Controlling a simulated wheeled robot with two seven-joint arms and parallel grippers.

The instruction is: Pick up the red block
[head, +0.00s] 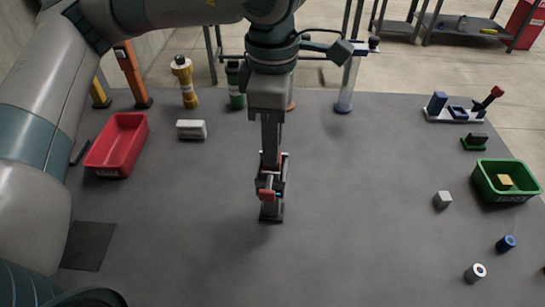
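My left gripper (271,205) points straight down over the middle of the grey table, its tip low near the surface. A small red piece (266,194) shows at the front of the gripper's lower end, with dark and light grey parts around it. It may be the red block, but it is small and partly covered by the gripper. I cannot tell whether the fingers are closed on it or only beside it. My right gripper is not in view.
A red bin (146,130) stands at the left and a green bin (503,197) with a yellow block (505,181) at the right. A grey block (442,200), blue cylinder (506,244) and metal ring (475,273) lie at the right. The front middle is clear.

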